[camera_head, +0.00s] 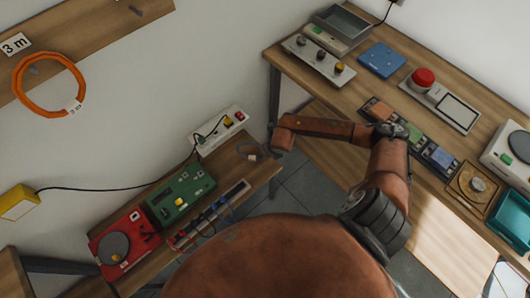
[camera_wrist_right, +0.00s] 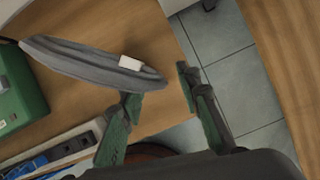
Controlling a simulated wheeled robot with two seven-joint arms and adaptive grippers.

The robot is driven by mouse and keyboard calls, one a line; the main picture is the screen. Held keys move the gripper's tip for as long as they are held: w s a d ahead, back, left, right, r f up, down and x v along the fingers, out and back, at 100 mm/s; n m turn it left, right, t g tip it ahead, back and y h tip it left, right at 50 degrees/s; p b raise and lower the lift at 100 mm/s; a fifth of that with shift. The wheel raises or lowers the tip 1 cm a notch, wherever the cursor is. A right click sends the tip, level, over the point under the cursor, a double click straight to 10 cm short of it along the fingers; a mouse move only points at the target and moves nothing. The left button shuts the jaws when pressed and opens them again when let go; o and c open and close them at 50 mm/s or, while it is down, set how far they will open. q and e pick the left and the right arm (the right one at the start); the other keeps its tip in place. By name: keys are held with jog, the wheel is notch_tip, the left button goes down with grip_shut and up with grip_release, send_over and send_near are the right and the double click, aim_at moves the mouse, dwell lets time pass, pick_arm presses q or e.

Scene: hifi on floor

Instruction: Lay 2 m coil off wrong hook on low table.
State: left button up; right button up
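A grey coil (camera_head: 246,151) with a white tag (camera_wrist_right: 130,63) is at the right end of the low table (camera_head: 262,178). In the right wrist view the coil (camera_wrist_right: 80,60) appears as a flattened loop over the wood. My right gripper (camera_wrist_right: 158,88) is open at the coil's tagged end. One finger is at the coil's near edge and the other stands apart over the floor; I cannot tell whether the finger touches it. In the head view the right gripper (camera_head: 268,152) is small and partly hidden by its wrist. My left gripper is not in view.
An orange coil (camera_head: 20,88) hangs on the wall board under a 3 m sign (camera_head: 15,44). The low table also holds a green device (camera_head: 181,194), a red device (camera_head: 124,246) and a strip with coloured parts (camera_head: 209,214). A long workbench (camera_head: 345,88) with several devices stands right.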

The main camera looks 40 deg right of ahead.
jog(key=shift+r, duration=0.1)
pick_arm(q)
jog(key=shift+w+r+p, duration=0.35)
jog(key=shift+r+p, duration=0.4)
jog(key=shift+p, duration=0.05)
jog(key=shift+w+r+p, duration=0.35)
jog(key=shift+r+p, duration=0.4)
pick_arm(e)
jog(key=v, duration=1.1)
jog(key=shift+s+r, duration=0.15)
jog(key=shift+r, duration=0.25)
